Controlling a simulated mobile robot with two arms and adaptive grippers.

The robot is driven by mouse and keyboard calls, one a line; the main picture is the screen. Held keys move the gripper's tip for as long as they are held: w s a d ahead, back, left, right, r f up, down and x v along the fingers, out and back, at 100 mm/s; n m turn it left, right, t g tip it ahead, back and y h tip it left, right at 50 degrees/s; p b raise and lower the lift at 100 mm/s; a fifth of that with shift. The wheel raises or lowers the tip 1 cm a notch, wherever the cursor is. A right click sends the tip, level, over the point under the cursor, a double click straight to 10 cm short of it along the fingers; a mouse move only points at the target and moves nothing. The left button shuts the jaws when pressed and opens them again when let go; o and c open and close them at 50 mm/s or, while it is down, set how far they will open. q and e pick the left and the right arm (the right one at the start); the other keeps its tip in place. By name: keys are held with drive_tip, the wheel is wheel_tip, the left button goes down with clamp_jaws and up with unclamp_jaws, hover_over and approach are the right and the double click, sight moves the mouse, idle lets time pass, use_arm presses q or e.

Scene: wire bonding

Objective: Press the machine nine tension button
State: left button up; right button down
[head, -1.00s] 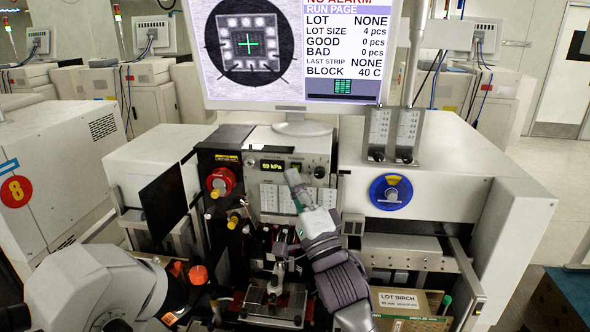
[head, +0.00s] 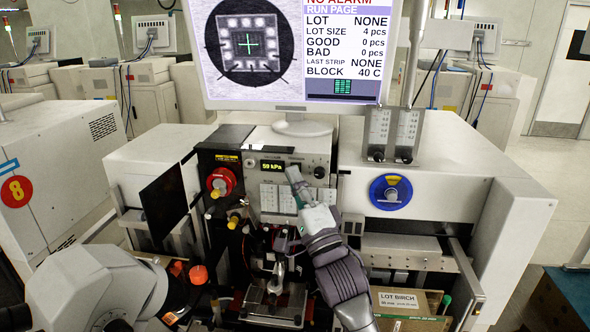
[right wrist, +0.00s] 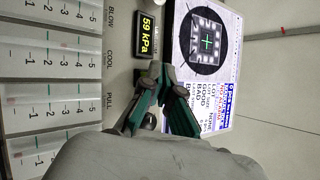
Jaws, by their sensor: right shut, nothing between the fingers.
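The front panel (head: 258,185) of the machine ahead has a lit pressure display (head: 273,166) reading 59 kPa. My right gripper (head: 291,174) is shut and empty, its fingertips in front of the panel, just below and right of the display. In the right wrist view its green and grey fingers (right wrist: 158,80) reach toward the panel beside the display (right wrist: 149,36). A round knob (head: 319,172) is right of the fingertips. I cannot tell which control is the tension button, or whether the fingertips touch anything. No machine nine label shows. My left gripper is not in view.
A monitor (head: 345,97) stands above the panel. A lot box (head: 410,302) is at lower right. Machine eight (head: 45,190) is at left.

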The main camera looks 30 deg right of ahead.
drive_tip(key=shift+w+d, duration=0.2)
drive_tip(key=shift+w, duration=0.05)
drive_tip(key=shift+s+a, duration=0.1)
idle(0.4)
drive_tip(key=shift+s+a, duration=0.45)
drive_tip(key=shift+s, duration=0.2)
drive_tip(key=s+a+p, duration=0.1)
drive_tip(key=s+a, duration=0.2)
drive_tip(key=s, duration=0.1)
drive_tip(key=shift+s+a, duration=0.3)
drive_tip(key=shift+s, duration=0.1)
idle(0.5)
